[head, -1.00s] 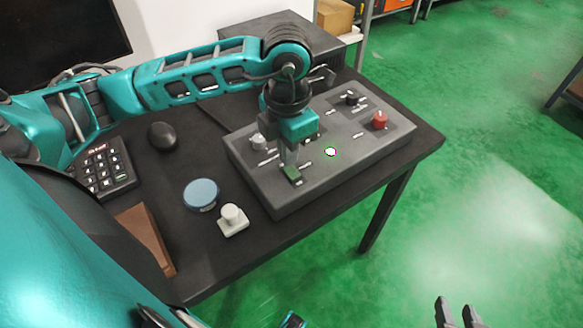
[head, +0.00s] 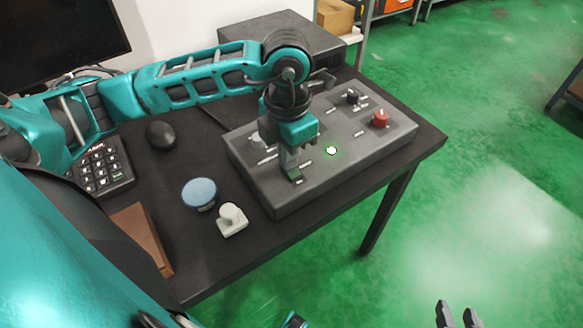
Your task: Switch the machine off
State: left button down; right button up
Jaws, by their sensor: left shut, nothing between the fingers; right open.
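The machine's grey control panel (head: 345,165) lies on the dark table. A round light (head: 331,150) on it glows white-green. A red knob (head: 380,118) and a black knob (head: 352,96) stand towards its far right part. A light knob (head: 258,141) sits at its left, partly hidden by my arm. My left gripper (head: 292,173) points down and is shut, its tips at or just over a small green switch (head: 295,179); I cannot tell whether they touch. My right gripper (head: 458,314) is open and empty at the bottom right, over the floor.
A blue round container (head: 200,193) and a white knobbed block (head: 232,219) stand in front of the panel. A mouse (head: 161,135), a keypad (head: 105,168) and a brown wooden block (head: 142,238) lie to the left. A dark box (head: 285,38) stands behind.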

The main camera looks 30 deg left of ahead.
pick_arm(q)
jog(key=shift+f, duration=0.15)
jog(key=shift+r+p, duration=2.4)
jog(key=shift+r, duration=1.15)
jog(key=shift+s+f, duration=0.1)
